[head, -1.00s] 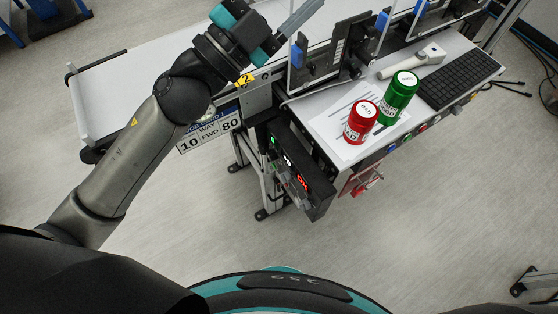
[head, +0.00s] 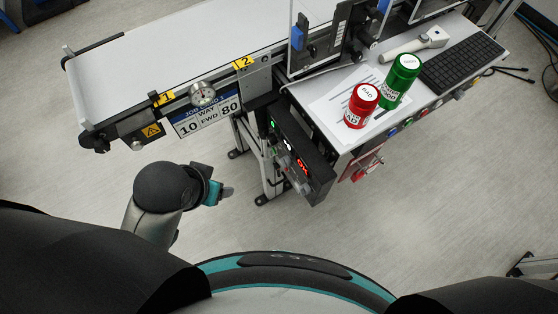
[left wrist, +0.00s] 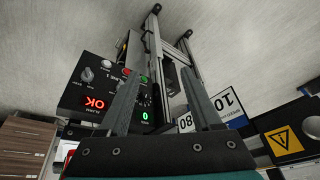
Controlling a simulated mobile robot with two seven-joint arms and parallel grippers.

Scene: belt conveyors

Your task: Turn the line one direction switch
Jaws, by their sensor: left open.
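The control box (head: 318,176) hangs at the near end of the conveyor frame, with a green display, a red display and small knobs on its face. Which knob is the line one direction switch I cannot read. My left gripper (head: 226,192) is in front of the box, to its left and apart from it. In the left wrist view its two fingers (left wrist: 162,98) are spread with nothing between them. My right gripper is out of view.
The near floor is clear.

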